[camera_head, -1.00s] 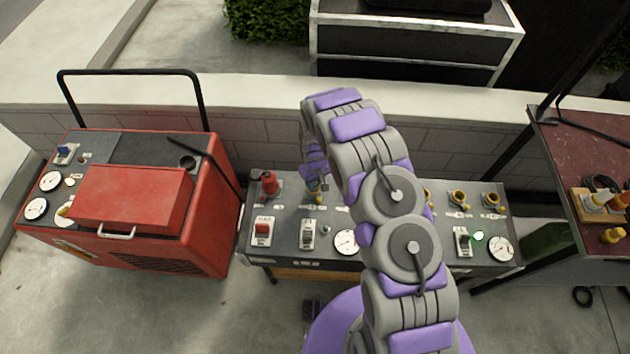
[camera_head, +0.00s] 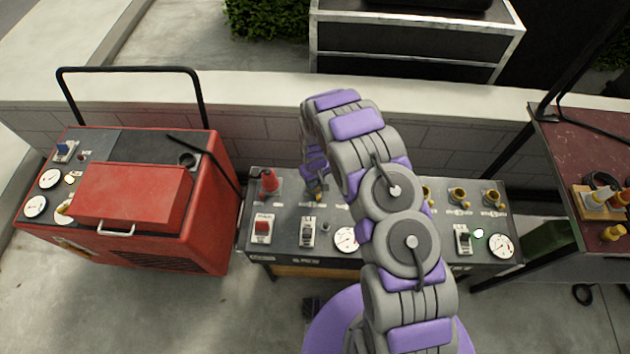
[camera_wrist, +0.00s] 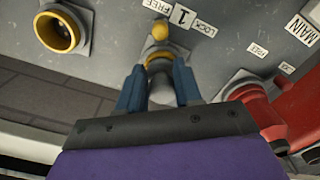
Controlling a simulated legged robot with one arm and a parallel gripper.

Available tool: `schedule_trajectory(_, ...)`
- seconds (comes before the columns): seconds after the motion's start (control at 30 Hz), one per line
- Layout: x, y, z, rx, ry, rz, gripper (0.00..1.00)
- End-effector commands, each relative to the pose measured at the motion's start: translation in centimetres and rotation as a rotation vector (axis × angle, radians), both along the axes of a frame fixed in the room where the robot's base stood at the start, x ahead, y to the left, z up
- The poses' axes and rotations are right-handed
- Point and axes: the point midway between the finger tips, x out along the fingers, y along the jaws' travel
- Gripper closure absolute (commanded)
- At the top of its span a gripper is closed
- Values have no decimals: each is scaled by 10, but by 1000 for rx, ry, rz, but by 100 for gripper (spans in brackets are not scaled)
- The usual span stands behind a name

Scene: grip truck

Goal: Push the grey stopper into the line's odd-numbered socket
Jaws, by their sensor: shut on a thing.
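My gripper (camera_wrist: 160,92) is shut on the grey stopper (camera_wrist: 161,98), which shows as a grey body between the blue fingers, partly hidden by them. A yellow ring (camera_wrist: 160,57) shows at the fingertips, at the socket marked 1; how deep the stopper sits is hidden. The label 1 (camera_wrist: 183,16) stands between the words FREE and LOCK, beside a small yellow knob (camera_wrist: 160,30). In the head view my gripper (camera_head: 316,187) is low over the left part of the dark panel (camera_head: 285,205). An open yellow socket (camera_wrist: 58,31) lies at the wrist view's upper left.
A red fitting (camera_head: 269,182) stands close to my gripper on the left; it also shows in the wrist view (camera_wrist: 262,112). Further yellow sockets (camera_head: 458,196) line the panel's right. A red machine (camera_head: 130,200) and a side table (camera_head: 570,150) flank the panel.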

Motion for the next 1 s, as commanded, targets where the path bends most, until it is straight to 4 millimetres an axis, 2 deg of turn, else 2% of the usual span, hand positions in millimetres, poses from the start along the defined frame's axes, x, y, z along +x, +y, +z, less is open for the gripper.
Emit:
schedule_trajectory(0.13,0,0,-3,0,0,0,96)
schedule_trajectory(0.17,0,0,-2,0,0,0,64)
schedule_trajectory(0.43,0,0,-2,1,-1,0,38)
schedule_trajectory(0.63,0,0,-2,0,0,0,35)
schedule_trajectory(0.8,0,0,-2,0,0,0,19)
schedule_trajectory(1.0,0,0,-2,1,-1,0,19)
